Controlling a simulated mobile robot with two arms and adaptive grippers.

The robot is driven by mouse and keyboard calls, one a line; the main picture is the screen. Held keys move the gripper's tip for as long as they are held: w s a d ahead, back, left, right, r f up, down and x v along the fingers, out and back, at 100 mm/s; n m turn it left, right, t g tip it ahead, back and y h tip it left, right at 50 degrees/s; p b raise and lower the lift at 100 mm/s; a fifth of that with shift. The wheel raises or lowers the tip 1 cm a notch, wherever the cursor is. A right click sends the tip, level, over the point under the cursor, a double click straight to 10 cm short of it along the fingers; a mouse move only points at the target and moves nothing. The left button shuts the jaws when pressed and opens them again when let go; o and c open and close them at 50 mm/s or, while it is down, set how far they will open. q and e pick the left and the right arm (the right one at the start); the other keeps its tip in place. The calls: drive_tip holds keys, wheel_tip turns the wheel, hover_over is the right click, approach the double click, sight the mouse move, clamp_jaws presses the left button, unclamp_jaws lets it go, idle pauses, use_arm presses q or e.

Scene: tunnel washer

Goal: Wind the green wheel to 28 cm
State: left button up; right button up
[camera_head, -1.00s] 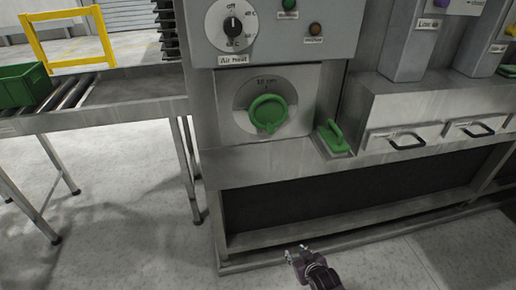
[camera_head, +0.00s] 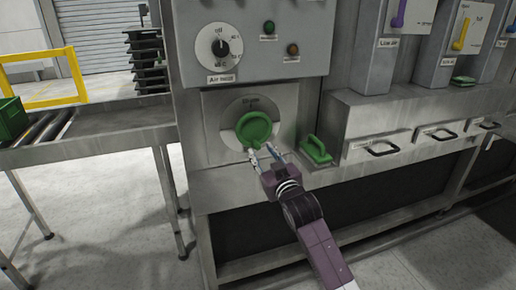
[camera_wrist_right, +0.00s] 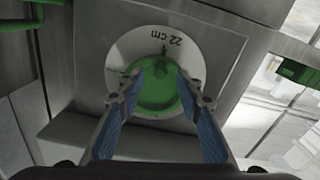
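The green wheel (camera_head: 254,129) is round and sits on a pale dial plate on the machine front. It also shows in the right wrist view (camera_wrist_right: 158,96), where the upside-down-tilted label (camera_wrist_right: 166,46) reads 22 cm. The label is too small to read in the head view. My right gripper (camera_head: 262,152) is at the wheel's lower right edge. In the wrist view its two blue-padded fingers (camera_wrist_right: 160,84) are apart, with the wheel between and beyond them. I cannot tell whether they touch it. My left gripper is in neither current view.
A green handle (camera_head: 315,150) stands on the ledge right of the wheel. The Air heat knob (camera_head: 221,47) is above. Drawers with black handles (camera_head: 380,147) are at the right. A roller conveyor (camera_head: 90,125) is at the left.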

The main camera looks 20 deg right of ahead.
sight(259, 149)
drive_tip(key=shift+w+a, duration=0.15)
drive_tip(key=shift+w, duration=1.65)
drive_tip(key=shift+c, duration=0.5)
clamp_jaws()
